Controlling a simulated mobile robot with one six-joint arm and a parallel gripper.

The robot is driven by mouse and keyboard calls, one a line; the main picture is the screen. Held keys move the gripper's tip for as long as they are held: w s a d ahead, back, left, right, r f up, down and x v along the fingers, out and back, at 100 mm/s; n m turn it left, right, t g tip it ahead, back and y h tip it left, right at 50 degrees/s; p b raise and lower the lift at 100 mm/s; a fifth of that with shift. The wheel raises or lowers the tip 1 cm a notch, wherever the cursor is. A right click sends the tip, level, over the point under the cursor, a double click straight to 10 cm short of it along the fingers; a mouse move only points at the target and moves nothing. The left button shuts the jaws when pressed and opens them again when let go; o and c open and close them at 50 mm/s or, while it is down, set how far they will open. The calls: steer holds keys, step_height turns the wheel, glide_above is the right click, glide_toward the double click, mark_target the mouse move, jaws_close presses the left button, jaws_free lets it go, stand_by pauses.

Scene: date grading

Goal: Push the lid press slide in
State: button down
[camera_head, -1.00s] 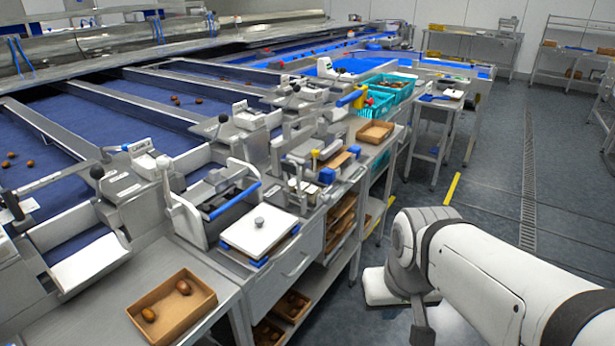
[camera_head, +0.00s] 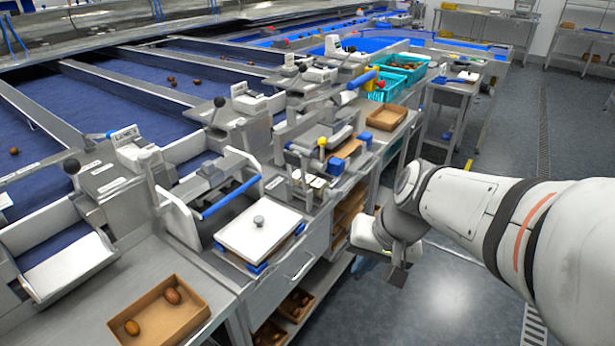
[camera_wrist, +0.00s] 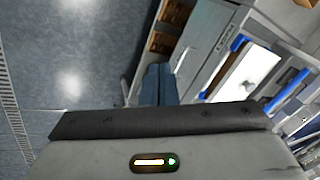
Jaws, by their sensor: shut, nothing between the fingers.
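My gripper (camera_head: 397,274) hangs over the aisle floor in front of the bench, apart from it. Its fingers show shut and empty in the wrist view (camera_wrist: 158,84). On the bench is a press-like fixture (camera_head: 312,172) with a yellow ball knob (camera_head: 322,143) and blue blocks; I cannot tell for certain which part is the lid press slide. Left of it a white plate with a round knob (camera_head: 262,235) sits between blue corner pieces. The plate shows in the wrist view (camera_wrist: 245,78) too. A blue bar handle (camera_head: 232,200) crosses the fixture behind the plate.
A drawer front (camera_head: 300,262) and shelves with brown boxes (camera_head: 346,215) lie below the bench top. A cardboard tray with dates (camera_head: 160,312) is at the front left. Teal crates (camera_head: 385,88) stand farther back. The aisle floor (camera_head: 445,290) is clear.

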steer(key=w+f+m+t+y+b, duration=0.1)
steer(key=w+f+m+y+b, duration=0.15)
steer(key=w, duration=0.35)
steer(key=m+t+y+b, duration=0.2)
steer(key=m, duration=0.1)
glide_toward(306, 229)
step_height(306, 229, down, 4)
steer(key=w+a, duration=0.1)
steer(key=a, duration=0.1)
steer(key=w+a, duration=0.1)
steer(key=a, duration=0.1)
steer(key=shift+w+f+p, duration=0.15)
steer(key=shift+w+p, duration=0.05)
steer(key=shift+p, duration=0.15)
